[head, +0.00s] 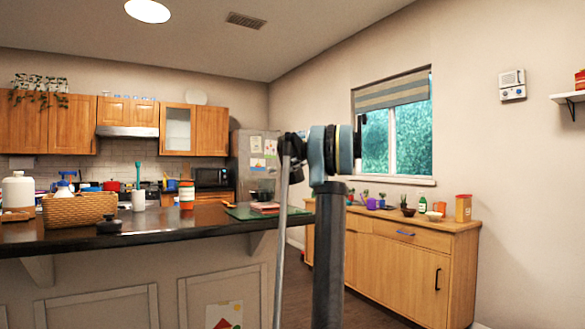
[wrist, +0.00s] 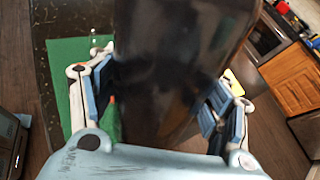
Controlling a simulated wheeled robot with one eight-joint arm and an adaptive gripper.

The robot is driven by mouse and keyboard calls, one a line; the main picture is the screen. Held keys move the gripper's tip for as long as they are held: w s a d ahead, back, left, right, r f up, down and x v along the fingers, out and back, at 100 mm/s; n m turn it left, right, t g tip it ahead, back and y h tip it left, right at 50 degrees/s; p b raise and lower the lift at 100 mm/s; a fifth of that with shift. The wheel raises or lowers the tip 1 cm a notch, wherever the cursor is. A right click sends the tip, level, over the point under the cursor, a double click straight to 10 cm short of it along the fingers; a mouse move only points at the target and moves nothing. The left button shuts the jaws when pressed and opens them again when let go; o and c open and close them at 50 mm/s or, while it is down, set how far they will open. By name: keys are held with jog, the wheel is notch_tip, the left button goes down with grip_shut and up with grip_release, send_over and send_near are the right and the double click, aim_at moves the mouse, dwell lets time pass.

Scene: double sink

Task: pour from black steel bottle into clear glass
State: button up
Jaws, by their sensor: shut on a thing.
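The black steel bottle (wrist: 175,65) fills the middle of the wrist view, large, dark and shiny, with its ends out of sight. My gripper (wrist: 163,80) has one blue-padded finger on each side of it and is shut on it. In the head view my arm stands in front of the counter's right end, and I cannot clearly make out the gripper or bottle there. I cannot pick out the clear glass for sure in either view.
A wooden sideboard (head: 400,262) with small items stands at right. Dark floor lies between.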

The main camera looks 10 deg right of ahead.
aim_at(290, 176)
jog(key=shift+s+a+f+n+h, duration=0.25)
jog(key=shift+a+f+h, duration=0.15)
jog(key=shift+a+f, duration=0.25)
jog(key=shift+s+a+f+n+h, duration=0.2)
jog(key=shift+a+f+h, duration=0.25)
jog(key=shift+a, duration=0.4)
jog(key=shift+w+d+f+h, duration=0.1)
jog(key=shift+d+f+h, duration=0.25)
jog(key=shift+f, duration=0.25)
jog(key=shift+w+d+f+h, duration=0.1)
jog(key=shift+d+f+h, duration=0.2)
jog(key=shift+f, duration=0.25)
jog(key=shift+w+d+f+n+t+h, duration=0.1)
jog(key=shift+d+f+n+t+h, duration=0.35)
jog(key=shift+h, duration=0.35)
jog(key=h, duration=0.1)
jog(key=d+h, duration=0.1)
jog(key=r+n+h, duration=0.1)
jog(key=shift+w+d+t, duration=0.25)
jog(key=shift+d, duration=0.05)
jog(key=shift+d+r+n+h, duration=0.2)
jog(key=shift+r+n+h, duration=0.2)
jog(key=shift+r+h, duration=0.55)
jog(key=shift+f+t, duration=0.1)
jog(key=shift+t, duration=0.2)
jog(key=shift+r+h, duration=0.45)
jog(key=shift+h, duration=0.1)
jog(key=shift+r+n+h, duration=0.15)
jog(key=shift+n+h, duration=0.15)
jog(key=shift+h, duration=0.2)
